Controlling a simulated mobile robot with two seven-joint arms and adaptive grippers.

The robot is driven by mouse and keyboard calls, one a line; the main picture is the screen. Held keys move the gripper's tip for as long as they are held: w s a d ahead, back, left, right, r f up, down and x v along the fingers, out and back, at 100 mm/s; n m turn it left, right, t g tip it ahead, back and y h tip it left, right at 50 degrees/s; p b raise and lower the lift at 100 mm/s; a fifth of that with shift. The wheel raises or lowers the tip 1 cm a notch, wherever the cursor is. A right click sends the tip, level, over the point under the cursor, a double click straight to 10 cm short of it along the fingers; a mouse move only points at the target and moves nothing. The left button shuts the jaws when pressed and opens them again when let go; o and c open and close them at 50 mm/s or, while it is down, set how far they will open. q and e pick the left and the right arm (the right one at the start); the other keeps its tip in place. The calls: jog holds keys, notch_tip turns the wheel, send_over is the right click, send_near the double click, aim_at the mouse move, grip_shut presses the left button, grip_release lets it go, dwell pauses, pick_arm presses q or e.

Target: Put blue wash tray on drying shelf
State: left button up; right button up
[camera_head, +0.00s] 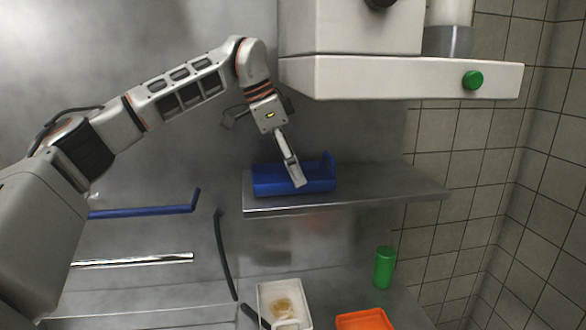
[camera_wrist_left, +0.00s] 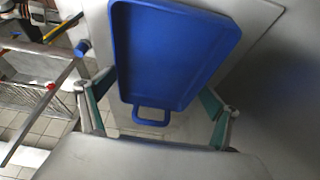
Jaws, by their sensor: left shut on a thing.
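The blue wash tray (camera_head: 268,180) is at the left part of the metal drying shelf (camera_head: 390,192), close to the back wall. My left gripper (camera_head: 297,180) reaches down to it from above, with a finger in front of the tray's near side. In the left wrist view the tray (camera_wrist_left: 170,50) shows its flat inside and a loop handle toward my left gripper (camera_wrist_left: 155,115), whose fingers stand on either side of it. The gripper is shut on the tray. Whether the tray's underside fully touches the shelf is hard to tell. My right gripper is not in view.
A white cabinet with a green knob (camera_head: 473,80) overhangs the shelf. The shelf's right part is free. Below are a green cylinder (camera_head: 384,267), a white container (camera_head: 269,292) and an orange tray (camera_head: 364,320). A blue-handled bar (camera_head: 150,212) is at the left.

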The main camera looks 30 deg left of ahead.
pick_arm(q)
jog(key=o, duration=1)
jog(key=shift+c, duration=0.2)
jog(key=shift+o, duration=0.7)
jog(key=shift+s+a, duration=0.15)
jog(key=shift+a, duration=0.1)
jog(key=shift+d, duration=0.15)
jog(key=shift+r, duration=0.35)
jog(key=v, duration=1.1)
jog(key=shift+r, duration=0.15)
jog(key=shift+s, duration=0.1)
